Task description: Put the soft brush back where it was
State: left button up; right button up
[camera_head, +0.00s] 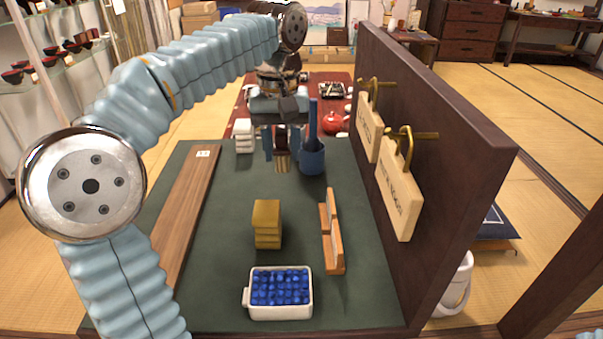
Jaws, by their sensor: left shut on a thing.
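My left gripper (281,148) points down over the far part of the green mat (215,260). It is shut on a brush (282,164), whose pale brown striped lower end hangs below the fingers. The upper part of the brush is hidden by the gripper. A blue cup (312,159) stands on the mat just right of the brush, with a tall dark blue piece (313,118) rising at its back. The brush looks close beside the cup; I cannot tell whether they touch. My right gripper is not in view.
A dark upright panel (450,150) with hanging wooden signs (400,190) bounds the mat on the right. A long wooden board (190,215) lies left. Yellow stacked blocks (267,222), an orange wooden piece (332,235) and a white tub of blue pieces (280,312) stand nearer.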

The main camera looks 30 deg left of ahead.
pick_arm(q)
jog(key=f, duration=0.1)
jog(key=w+d+f, duration=0.2)
jog(key=f, duration=0.1)
jog(key=shift+w, duration=0.2)
jog(key=shift+w+d+f, duration=0.1)
jog(key=shift+w+f, duration=0.1)
jog(key=shift+f, duration=1.6)
jog(key=o, duration=1)
jog(key=shift+f, duration=0.1)
notch_tip(320, 180, up, 8)
jog(key=shift+f, duration=0.1)
